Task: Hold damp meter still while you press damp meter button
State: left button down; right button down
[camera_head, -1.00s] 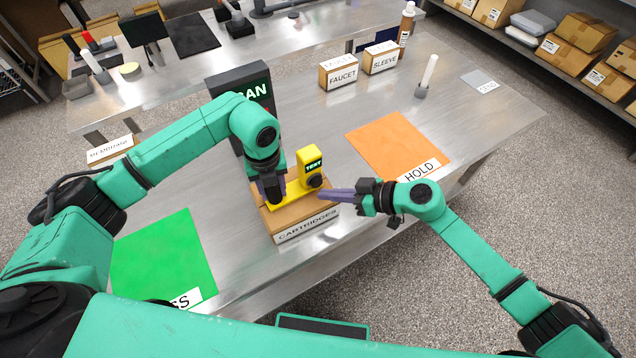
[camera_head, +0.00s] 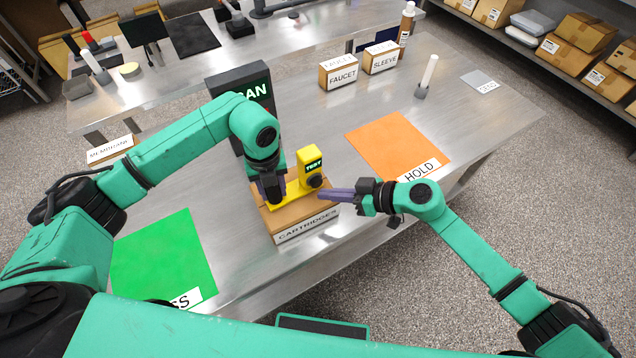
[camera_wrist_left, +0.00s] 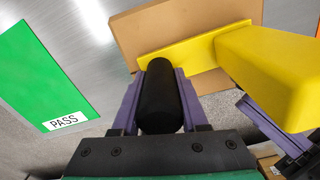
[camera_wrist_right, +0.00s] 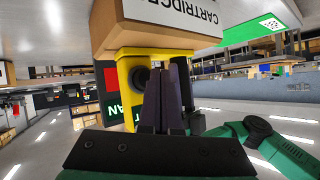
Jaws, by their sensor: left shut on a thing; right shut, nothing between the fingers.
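The yellow damp meter (camera_head: 309,160) stands on top of the cartridges box (camera_head: 290,222). Its small screen reads TEST, with a round black button (camera_head: 315,181) below it. My left gripper (camera_head: 272,192) is shut on the meter's black cylindrical handle, which shows between the fingers in the left wrist view (camera_wrist_left: 160,95). My right gripper (camera_head: 325,194) is shut and empty, its fingertips close to the button. In the right wrist view the black button (camera_wrist_right: 140,77) lies just left of the closed fingertips (camera_wrist_right: 170,75); I cannot tell whether they touch.
A dark SCAN device (camera_head: 240,85) stands behind the meter. A green PASS mat (camera_head: 160,255) lies to the left and an orange HOLD mat (camera_head: 395,143) to the right. Faucet (camera_head: 339,74) and sleeve (camera_head: 381,60) boxes stand at the back.

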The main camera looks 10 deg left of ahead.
jog(key=shift+w+a, duration=0.25)
jog(key=shift+w, duration=0.05)
jog(key=shift+w+a, duration=0.35)
jog(key=shift+w, duration=0.05)
dwell(0.7)
jog(key=shift+d, duration=0.1)
jog(key=shift+s+d, duration=0.55)
jog(key=shift+s, duration=0.2)
jog(key=s+d, duration=0.1)
jog(key=s, duration=0.1)
jog(key=s+d, duration=0.2)
dwell(0.4)
dwell(0.4)
pick_arm(q)
jog(key=shift+c, duration=1.8)
grip_release()
